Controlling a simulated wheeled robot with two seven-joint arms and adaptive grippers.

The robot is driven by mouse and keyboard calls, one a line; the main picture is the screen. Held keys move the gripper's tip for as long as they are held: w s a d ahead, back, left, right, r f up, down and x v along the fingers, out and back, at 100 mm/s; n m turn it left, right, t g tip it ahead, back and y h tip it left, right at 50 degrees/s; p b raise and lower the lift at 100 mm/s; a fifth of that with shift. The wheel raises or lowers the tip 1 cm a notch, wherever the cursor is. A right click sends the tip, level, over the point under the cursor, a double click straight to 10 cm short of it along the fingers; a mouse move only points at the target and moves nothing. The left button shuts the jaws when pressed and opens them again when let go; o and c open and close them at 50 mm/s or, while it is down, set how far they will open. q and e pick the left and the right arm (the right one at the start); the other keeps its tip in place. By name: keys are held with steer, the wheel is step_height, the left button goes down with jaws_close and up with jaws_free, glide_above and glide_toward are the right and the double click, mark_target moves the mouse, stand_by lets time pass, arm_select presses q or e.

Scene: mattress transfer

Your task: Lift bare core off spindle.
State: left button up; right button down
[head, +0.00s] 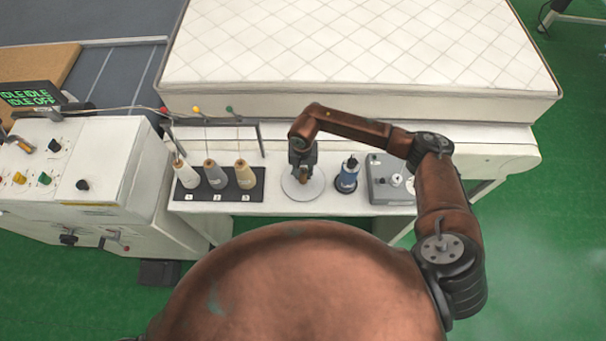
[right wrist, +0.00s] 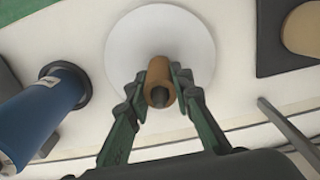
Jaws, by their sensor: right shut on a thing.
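The bare core (right wrist: 158,72) is a small brown tube above a round white disc (right wrist: 133,42) in the right wrist view. A dark grey spindle tip (right wrist: 159,98) shows within the core's near opening, so the core is around the spindle. How far up the spindle it sits, I cannot tell. My right gripper (right wrist: 160,80) is shut on the core, one finger on each side. In the head view, my right gripper (head: 303,160) reaches down over the white disc (head: 290,188) and partly hides the core. My left gripper is not in view.
A blue spool (head: 348,178) stands close right of the disc, and a grey control box (head: 390,182) beyond it. A black rack (head: 256,190) with several thread cones is on the left. A quilted mattress (head: 350,45) lies behind.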

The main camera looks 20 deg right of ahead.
step_height(320, 180, up, 18)
steer(key=b, duration=0.3)
steer(key=shift+f, duration=0.25)
